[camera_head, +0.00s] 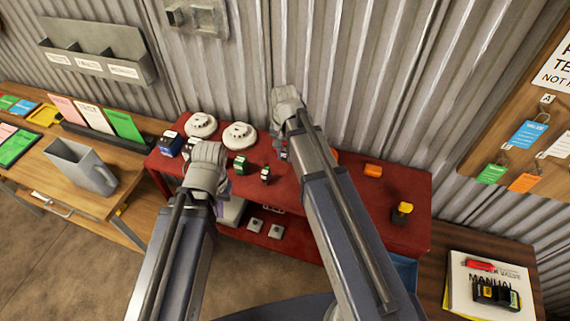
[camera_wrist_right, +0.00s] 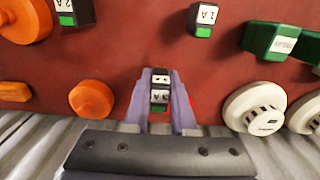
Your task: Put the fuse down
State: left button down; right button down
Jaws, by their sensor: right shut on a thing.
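My right gripper (camera_wrist_right: 160,105) is shut on a small black fuse (camera_wrist_right: 160,92) with a white label and a green part. In the right wrist view the fuse sits between the two fingers over the red bench top (camera_wrist_right: 140,35); whether it touches the top is unclear. In the head view my right arm hides most of it. Two similar small blocks, one marked 2 A (camera_wrist_right: 66,14) and one marked 1 A (camera_wrist_right: 204,20), stand on the red top. My left gripper (camera_head: 205,165) hangs at the bench's left part, its fingers hidden from view.
Two white round detectors (camera_head: 201,124) stand at the bench's back left. An orange piece (camera_head: 373,170) and a yellow-and-black part (camera_head: 402,211) lie to the right. A corrugated wall (camera_head: 340,60) rises behind. A grey jug-like container (camera_head: 80,166) stands on the wooden table.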

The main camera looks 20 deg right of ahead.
aim_at(285, 161)
jog(key=shift+f+b, duration=1.7)
jog(key=shift+f, duration=0.15)
jog(key=shift+f, duration=0.2)
jog(key=c, duration=0.7)
grip_release()
jog(key=shift+c, duration=0.2)
jog(key=shift+r, duration=0.2)
